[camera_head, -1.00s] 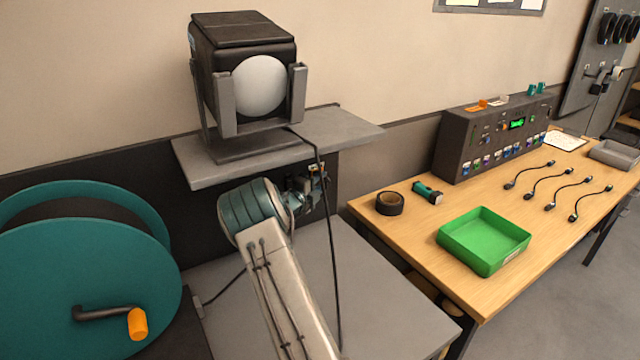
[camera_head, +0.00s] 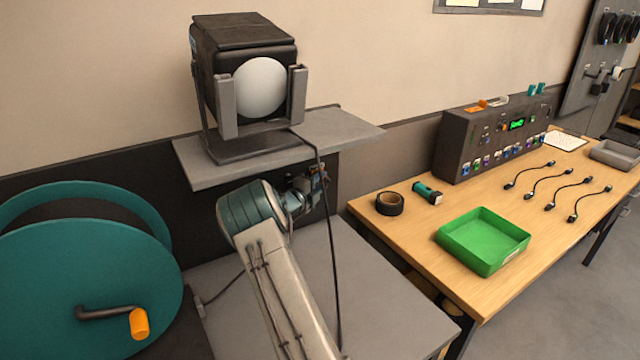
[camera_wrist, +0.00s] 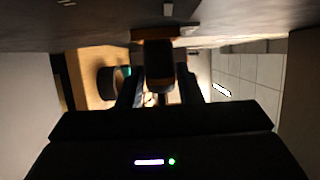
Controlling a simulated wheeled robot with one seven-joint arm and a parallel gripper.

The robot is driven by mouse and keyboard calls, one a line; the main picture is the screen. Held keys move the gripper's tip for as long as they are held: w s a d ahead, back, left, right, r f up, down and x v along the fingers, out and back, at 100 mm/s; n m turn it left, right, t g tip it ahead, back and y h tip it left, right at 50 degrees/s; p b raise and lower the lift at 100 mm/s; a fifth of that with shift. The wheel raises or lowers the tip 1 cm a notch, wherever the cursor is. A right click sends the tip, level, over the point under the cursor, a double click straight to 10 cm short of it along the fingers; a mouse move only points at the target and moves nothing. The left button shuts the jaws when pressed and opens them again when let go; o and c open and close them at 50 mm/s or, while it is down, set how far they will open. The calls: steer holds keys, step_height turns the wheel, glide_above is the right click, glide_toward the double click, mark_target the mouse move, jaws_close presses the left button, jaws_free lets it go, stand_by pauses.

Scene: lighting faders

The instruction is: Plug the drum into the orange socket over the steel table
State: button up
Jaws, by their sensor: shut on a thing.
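The drum (camera_head: 85,285) is a teal cable reel with an orange crank handle, at the left in the head view. My gripper (camera_head: 318,178) is over the steel table (camera_head: 290,262), just below the grey wall shelf. In the wrist view my gripper (camera_wrist: 158,92) is shut on a dark plug (camera_wrist: 158,62). The plug's far end is at an orange part (camera_wrist: 152,34), apparently the orange socket. Whether the plug is seated in it, or only close, I cannot tell. In the head view my arm and gripper hide the plug.
The grey shelf (camera_head: 355,130) above my gripper carries a black lamp (camera_head: 245,70), whose cable (camera_head: 332,240) hangs beside my gripper. To the right, a wooden table (camera_head: 400,235) holds a green tray (camera_head: 484,240), a tape roll (camera_head: 390,203), a fader console (camera_head: 490,140) and several short cables.

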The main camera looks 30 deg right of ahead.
steer(key=shift+w+r, duration=0.1)
steer(key=shift+r, duration=0.05)
steer(key=o, duration=0.7)
steer(key=shift+c, duration=0.2)
steer(key=o, duration=0.4)
steer(key=shift+w, duration=0.15)
steer(key=shift+b+v, duration=0.9)
steer(key=shift+v, duration=6.05)
